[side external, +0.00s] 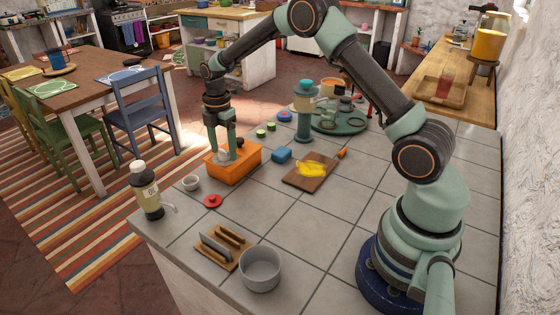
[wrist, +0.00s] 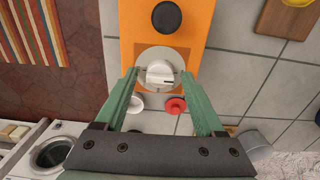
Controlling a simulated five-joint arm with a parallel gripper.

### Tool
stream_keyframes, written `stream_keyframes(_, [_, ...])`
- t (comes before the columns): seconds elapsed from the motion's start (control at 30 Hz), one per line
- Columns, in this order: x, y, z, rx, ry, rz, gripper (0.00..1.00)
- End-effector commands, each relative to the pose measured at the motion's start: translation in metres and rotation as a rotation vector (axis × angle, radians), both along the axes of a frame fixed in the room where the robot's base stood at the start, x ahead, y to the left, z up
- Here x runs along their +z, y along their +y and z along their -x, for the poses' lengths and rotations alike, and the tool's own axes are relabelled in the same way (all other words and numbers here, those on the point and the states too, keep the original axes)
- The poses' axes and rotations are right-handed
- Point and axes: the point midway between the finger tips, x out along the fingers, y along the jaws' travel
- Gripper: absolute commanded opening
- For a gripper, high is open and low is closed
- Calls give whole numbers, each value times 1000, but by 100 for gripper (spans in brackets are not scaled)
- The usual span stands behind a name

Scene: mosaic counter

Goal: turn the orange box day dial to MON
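The orange box (side external: 238,172) sits on the tiled counter, under my gripper (side external: 225,155). In the wrist view the orange box (wrist: 135,30) has a white day dial (wrist: 160,72) with a raised grip and a small dark mark toward its right. A round black knob (wrist: 167,17) is above the dial in that view. My gripper (wrist: 159,75) is open, pointing down, with one green finger on each side of the dial's grip. Gaps show between the fingers and the grip. Day lettering cannot be read.
A board with yellow cloth (side external: 312,170) lies to the right. A grey pot (side external: 260,270) stands in front.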

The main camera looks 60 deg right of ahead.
Motion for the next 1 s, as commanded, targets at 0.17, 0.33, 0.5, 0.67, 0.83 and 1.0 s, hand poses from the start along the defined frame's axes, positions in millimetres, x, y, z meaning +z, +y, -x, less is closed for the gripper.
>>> stream_keyframes(0.17, [0, 0, 0, 0, 0, 0, 74])
stream_keyframes(0.33, [2, 0, 0, 0, 0, 0, 74])
stream_keyframes(0.5, [21, 0, -1, 0, -4, 1, 74])
stream_keyframes(0.67, [54, 0, -1, 0, -6, 1, 74])
stream_keyframes(0.83, [87, 0, -1, 0, -4, 0, 74])
stream_keyframes(1.0, [110, 0, -1, 0, -2, 0, 74])
